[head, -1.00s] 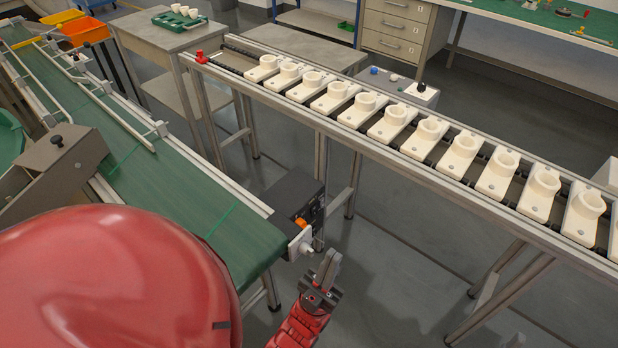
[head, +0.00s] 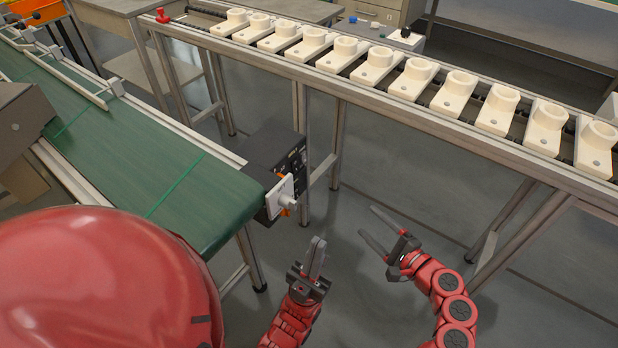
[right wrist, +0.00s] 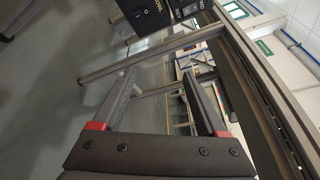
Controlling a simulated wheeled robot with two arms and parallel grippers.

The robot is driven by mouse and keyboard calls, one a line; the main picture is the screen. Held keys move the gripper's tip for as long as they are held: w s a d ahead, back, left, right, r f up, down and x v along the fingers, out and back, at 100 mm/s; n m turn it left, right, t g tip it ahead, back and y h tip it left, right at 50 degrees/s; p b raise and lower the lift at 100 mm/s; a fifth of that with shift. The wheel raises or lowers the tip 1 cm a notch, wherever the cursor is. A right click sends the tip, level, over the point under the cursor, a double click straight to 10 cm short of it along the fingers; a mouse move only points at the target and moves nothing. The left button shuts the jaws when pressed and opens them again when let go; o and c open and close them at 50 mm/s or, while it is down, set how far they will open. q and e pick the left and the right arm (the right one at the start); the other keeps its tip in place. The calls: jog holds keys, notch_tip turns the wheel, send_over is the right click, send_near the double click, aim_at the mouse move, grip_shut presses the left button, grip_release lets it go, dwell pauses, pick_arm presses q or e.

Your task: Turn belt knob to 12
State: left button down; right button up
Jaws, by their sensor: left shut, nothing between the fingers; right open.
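The belt knob (head: 287,200) is a small pale knob on a white plate at the near end of the green conveyor belt (head: 150,165), with orange beside it. Its setting is too small to read. My left gripper (head: 318,242) is shut and empty, below and to the right of the knob, apart from it. My right gripper (head: 368,222) is open and empty, further right of the knob, over the floor. In the right wrist view, the open fingers (right wrist: 165,100) have nothing between them, and a dark control box (right wrist: 150,12) shows at the top.
A dark box (head: 278,155) is mounted beside the belt end. A long rail (head: 400,115) carrying several white lamp-holder pieces (head: 375,65) crosses behind, on metal legs (head: 338,145). A red clamp (head: 162,16) is at its far left. The floor around both grippers is clear.

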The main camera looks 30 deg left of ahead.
jog(key=s+a+r+n+g+y, duration=0.3)
jog(key=s+a+r+n+g, duration=0.1)
jog(key=s+r+g, duration=0.3)
jog(key=w+a+t+b, duration=0.1)
jog(key=a+b, duration=0.1)
jog(key=a, duration=1.4)
jog(key=shift+w+a+r+m+t+b, duration=0.2)
jog(key=shift+w+r+m+t+b, duration=0.1)
jog(key=shift+w+t+b, duration=0.1)
jog(key=shift+c, duration=0.2)
grip_shut()
